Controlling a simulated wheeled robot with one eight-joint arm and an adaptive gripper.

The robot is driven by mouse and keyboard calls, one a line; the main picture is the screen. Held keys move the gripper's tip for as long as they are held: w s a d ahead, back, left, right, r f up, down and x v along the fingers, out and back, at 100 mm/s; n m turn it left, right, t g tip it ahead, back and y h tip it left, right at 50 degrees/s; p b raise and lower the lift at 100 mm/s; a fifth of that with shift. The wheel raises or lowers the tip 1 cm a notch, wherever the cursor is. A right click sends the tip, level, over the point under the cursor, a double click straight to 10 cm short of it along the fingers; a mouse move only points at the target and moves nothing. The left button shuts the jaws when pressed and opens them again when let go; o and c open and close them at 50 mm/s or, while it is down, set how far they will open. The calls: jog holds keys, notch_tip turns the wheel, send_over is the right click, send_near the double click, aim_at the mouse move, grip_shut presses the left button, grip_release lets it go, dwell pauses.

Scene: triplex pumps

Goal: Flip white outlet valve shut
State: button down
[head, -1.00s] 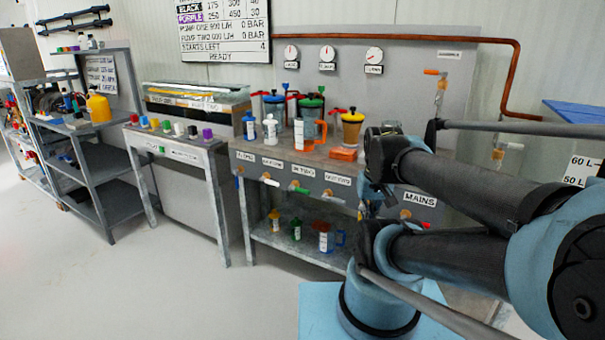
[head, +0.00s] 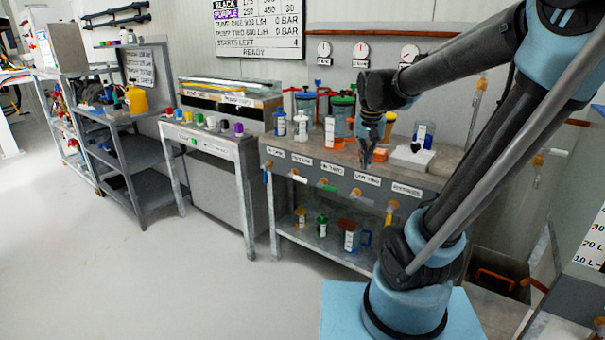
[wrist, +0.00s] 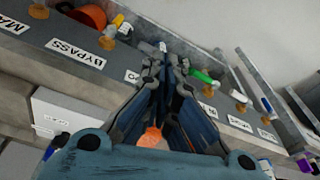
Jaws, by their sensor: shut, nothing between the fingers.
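The white outlet valve is on the bench's front panel, second from the left. Its white handle (head: 299,179) slants down to the right from a brass-coloured knob. To its left the blue handle (head: 265,177) hangs down. To its right the green handle (head: 329,188) lies nearly sideways. My gripper (head: 367,166) is shut and empty, pointing down over the bench top, to the right of the white valve and apart from it. In the wrist view my gripper (wrist: 166,62) covers part of the panel; the green handle (wrist: 201,77) is just right of its tips. The white handle is small there.
Jugs and bottles stand on the bench top, with a white box (head: 412,158) right of my gripper. A yellow handle (head: 389,216) hangs farther right. Small jugs, one with a blue handle (head: 355,238), sit on the lower shelf. The floor (head: 200,285) in front is clear.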

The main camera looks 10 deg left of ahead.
jog(key=w+a+m, duration=0.2)
jog(key=w+a, duration=0.9)
jog(key=w, duration=0.1)
jog(key=m, duration=0.1)
send_over(300, 179)
jog(key=s, duration=0.2)
notch_tip(300, 179, down, 2)
jog(key=shift+w+d+f, duration=0.1)
jog(key=shift+w+f, duration=0.05)
jog(key=shift+f, duration=0.05)
jog(key=shift+f, duration=0.1)
jog(key=w+f, duration=0.1)
jog(key=f, duration=0.8)
jog(key=w+f, duration=0.1)
jog(key=f, duration=0.3)
jog(key=shift+w+d+f, duration=0.25)
jog(key=shift+w+d, duration=0.1)
jog(key=shift+s+a, duration=0.1)
jog(key=shift+a, duration=0.05)
